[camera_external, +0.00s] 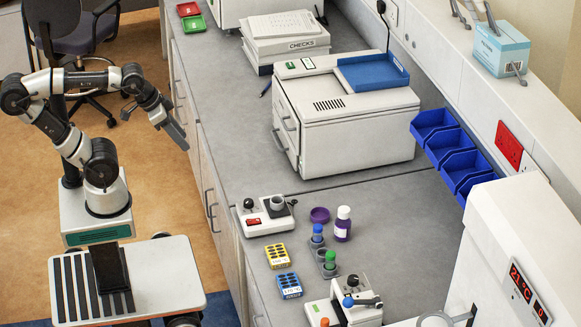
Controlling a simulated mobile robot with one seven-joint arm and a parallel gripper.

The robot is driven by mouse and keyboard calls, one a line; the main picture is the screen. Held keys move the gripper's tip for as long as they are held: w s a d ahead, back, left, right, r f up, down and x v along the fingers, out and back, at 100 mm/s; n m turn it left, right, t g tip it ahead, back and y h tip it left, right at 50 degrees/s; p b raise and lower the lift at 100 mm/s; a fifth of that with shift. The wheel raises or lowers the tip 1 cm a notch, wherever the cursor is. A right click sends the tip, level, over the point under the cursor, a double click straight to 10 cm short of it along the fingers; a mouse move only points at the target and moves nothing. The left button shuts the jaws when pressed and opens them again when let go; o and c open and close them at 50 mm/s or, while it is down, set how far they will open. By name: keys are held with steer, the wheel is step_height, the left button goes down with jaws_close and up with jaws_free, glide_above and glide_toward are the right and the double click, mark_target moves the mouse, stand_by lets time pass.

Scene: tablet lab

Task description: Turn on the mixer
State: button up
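A small white device with a red switch (254,221), a dark knob and a grey cup-like top sits on the grey counter (235,160), near its front edge. It looks like the mixer (266,228), but no label on it can be read. The position of the switch is too small to tell. My gripper (177,134) is in the air over the floor side of the counter, up and to the left of this device and well apart from it. Its fingers point down and right. Whether they are open or shut cannot be made out.
A large white machine (345,115) with a blue tray stands behind the device. Blue bins (432,124) hang on the wall.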

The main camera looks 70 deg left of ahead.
steer(key=shift+w+d+n, duration=0.15)
steer(key=shift+w+n, duration=0.25)
steer(key=shift+w, duration=0.05)
steer(key=c, duration=0.7)
steer(key=w+d+n+g, duration=0.1)
steer(key=w+n, duration=0.1)
steer(key=w, duration=0.1)
steer(key=w+d+f+n+g+b, duration=0.1)
steer(key=w+n, duration=0.2)
steer(key=w+d+f+n+g+b, duration=0.1)
steer(key=w+d+n, duration=0.1)
steer(key=w+n, duration=0.1)
steer(key=shift+w+g, duration=0.15)
steer(key=shift+g, duration=0.15)
jaws_close()
steer(key=w+d+f+n+g+b, duration=0.1)
steer(key=w+d+f+n+g, duration=0.2)
steer(key=w+d+f+n, duration=0.3)
steer(key=shift+w+f+n+b, duration=0.35)
steer(key=shift+w+f+n, duration=0.9)
steer(key=shift+w+n, duration=0.35)
